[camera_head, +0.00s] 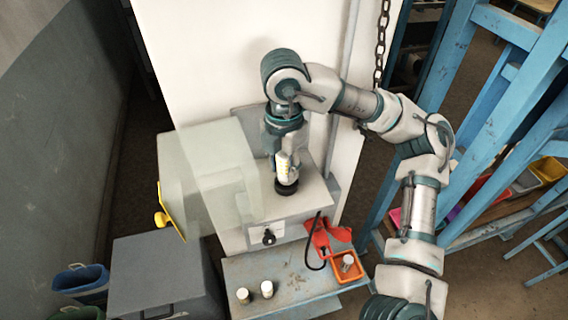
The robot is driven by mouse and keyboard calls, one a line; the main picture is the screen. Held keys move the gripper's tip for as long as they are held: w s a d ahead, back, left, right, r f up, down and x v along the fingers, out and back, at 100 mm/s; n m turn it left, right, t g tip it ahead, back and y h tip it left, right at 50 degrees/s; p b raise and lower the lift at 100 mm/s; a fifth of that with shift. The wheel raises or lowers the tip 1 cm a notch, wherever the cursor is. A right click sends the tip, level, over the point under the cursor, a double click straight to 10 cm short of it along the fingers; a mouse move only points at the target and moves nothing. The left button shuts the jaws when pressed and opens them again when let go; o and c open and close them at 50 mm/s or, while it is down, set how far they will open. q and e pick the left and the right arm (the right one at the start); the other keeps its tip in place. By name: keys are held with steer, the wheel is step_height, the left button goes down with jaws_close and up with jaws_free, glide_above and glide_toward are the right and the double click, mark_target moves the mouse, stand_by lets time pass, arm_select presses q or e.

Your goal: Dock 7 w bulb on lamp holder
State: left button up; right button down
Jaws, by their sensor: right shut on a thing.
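My right gripper (281,150) points down over the top of a grey cabinet and is shut on a white bulb (284,171) with yellow marks. The bulb is upright, directly above the black round lamp holder (286,188) on the cabinet top. The bulb's lower end appears to meet the holder; I cannot tell whether it is seated. The finger tips are partly hidden by the wrist and the bulb. My left gripper is not in view.
A clear cover (208,178) with a yellow handle stands left of the holder. The lower shelf bears two small whitish cylinders (267,289), an orange tray (349,268) and a red object (322,240). A black knob (268,237) is on the cabinet front. Blue racks stand right.

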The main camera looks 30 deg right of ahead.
steer(key=shift+f+b, duration=0.7)
steer(key=shift+f, duration=0.2)
steer(key=shift+r, duration=0.15)
steer(key=shift+r+p, duration=0.7)
steer(key=shift+p, duration=0.15)
stand_by(0.6)
steer(key=shift+f+b, duration=0.8)
steer(key=shift+f, duration=0.25)
steer(key=c, duration=1)
jaws_free()
steer(key=shift+r, duration=0.15)
